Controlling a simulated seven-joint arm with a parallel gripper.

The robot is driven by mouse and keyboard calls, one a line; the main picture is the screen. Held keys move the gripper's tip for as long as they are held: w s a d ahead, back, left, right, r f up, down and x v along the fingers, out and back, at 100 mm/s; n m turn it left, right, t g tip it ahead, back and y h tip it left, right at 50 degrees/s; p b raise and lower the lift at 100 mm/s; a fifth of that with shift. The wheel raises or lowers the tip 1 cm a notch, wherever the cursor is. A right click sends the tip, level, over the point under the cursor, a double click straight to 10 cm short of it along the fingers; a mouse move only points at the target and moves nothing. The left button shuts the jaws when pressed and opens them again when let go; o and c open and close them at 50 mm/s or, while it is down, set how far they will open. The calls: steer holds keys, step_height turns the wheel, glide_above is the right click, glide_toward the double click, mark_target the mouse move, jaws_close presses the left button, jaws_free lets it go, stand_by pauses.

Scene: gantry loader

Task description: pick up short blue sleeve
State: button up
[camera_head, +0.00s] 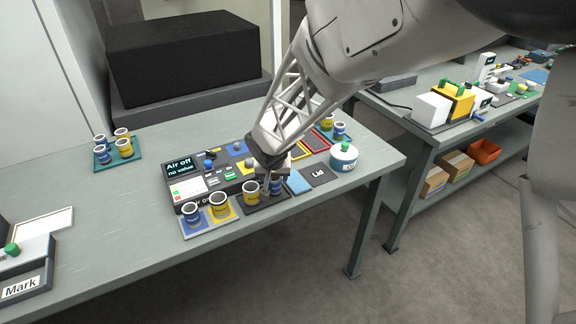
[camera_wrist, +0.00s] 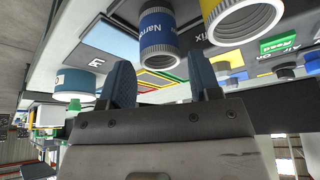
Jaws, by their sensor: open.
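My gripper (camera_head: 274,172) is over the near edge of the panel area, just above a blue sleeve (camera_head: 276,186) standing on a dark mat. In the wrist view the two fingers of my gripper (camera_wrist: 161,64) are apart with nothing between them. The blue sleeve (camera_wrist: 158,36), with lettering starting "Narro", lies just beyond the fingertips, roughly in line with the gap. My gripper partly hides its top in the head view. Another blue sleeve (camera_head: 193,215) stands on the front left mat. I cannot tell from their size which blue one is the short one.
A yellow sleeve (camera_head: 251,191) stands close left of the blue one; it also shows in the wrist view (camera_wrist: 238,22). A white and teal canister (camera_head: 343,158) is to the right. The control panel (camera_head: 184,170) lies behind left. A teal tray (camera_head: 104,160) holds several sleeves.

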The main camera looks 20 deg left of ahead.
steer(key=shift+x, duration=2.6)
steer(key=shift+w, duration=0.1)
steer(key=shift+r, duration=0.1)
steer(key=c, duration=0.8)
steer(key=shift+r, duration=0.1)
steer(key=shift+r, duration=0.75)
step_height(320, 180, up, 2)
steer(key=s+d, duration=0.3)
steer(key=s, duration=0.1)
steer(key=s+d, duration=0.3)
steer(key=s, duration=0.1)
steer(key=s+d+r, duration=0.1)
steer(key=s+d, duration=0.1)
steer(key=s, duration=0.3)
steer(key=shift+s+d+r, duration=0.1)
steer(key=shift+s+d, duration=0.05)
steer(key=shift+d, duration=0.25)
